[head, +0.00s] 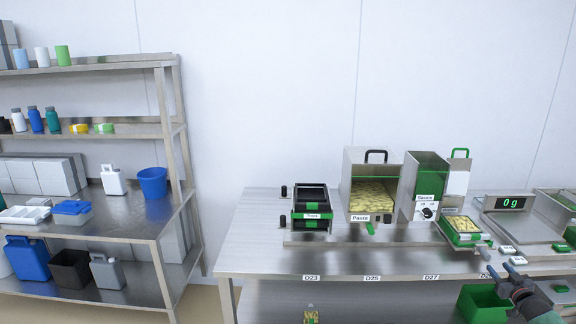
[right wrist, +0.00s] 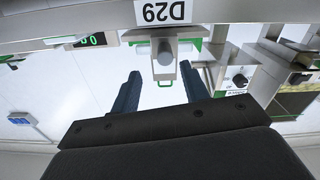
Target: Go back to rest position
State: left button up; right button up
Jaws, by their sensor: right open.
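My right gripper (head: 503,271) is at the lower right of the head view, in front of the steel table's front edge. In the right wrist view its two dark blue fingers (right wrist: 161,72) stand apart with nothing between them. The D29 label (right wrist: 161,12) on the table edge shows upside down just beyond the fingertips. My left gripper is not in view.
The steel table (head: 262,250) carries a black tray stack (head: 311,213), a pasta bin (head: 359,166), a sauce dispenser (head: 430,178), a filled tray (head: 463,239) and a scale display (head: 511,204). A green crate (head: 482,304) is below. A shelf (head: 120,225) stands left.

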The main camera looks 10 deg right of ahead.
notch_tip(320, 180, down, 4)
jog(key=s+d+f+g+h, duration=0.1)
jog(key=d+g+h, duration=0.1)
jog(key=g, duration=0.2)
jog(key=s+a+f+n+g+y, duration=0.1)
jog(key=s+a+f+n+g, duration=0.25)
jog(key=a, duration=1.45)
jog(key=s+a+f+g, duration=0.3)
jog(key=s+a+g, duration=0.3)
jog(key=a, duration=1.1)
jog(key=s+a+y, duration=0.2)
jog(key=s+a, duration=0.7)
jog(key=a, duration=0.4)
jog(key=s+a+g+y, duration=0.1)
jog(key=s+a+y, duration=0.1)
jog(key=s+a, duration=0.8)
jog(key=s+a+g+y, duration=0.1)
jog(key=s+a+y, duration=0.2)
jog(key=s+a, duration=0.6)
jog(key=a+r, duration=0.1)
jog(key=a, duration=0.8)
jog(key=shift+s, duration=0.15)
jog(key=shift+s+d+f+m, duration=0.1)
jog(key=shift+s+f+m, duration=0.05)
jog(key=shift+m, duration=0.1)
jog(key=shift+c, duration=0.3)
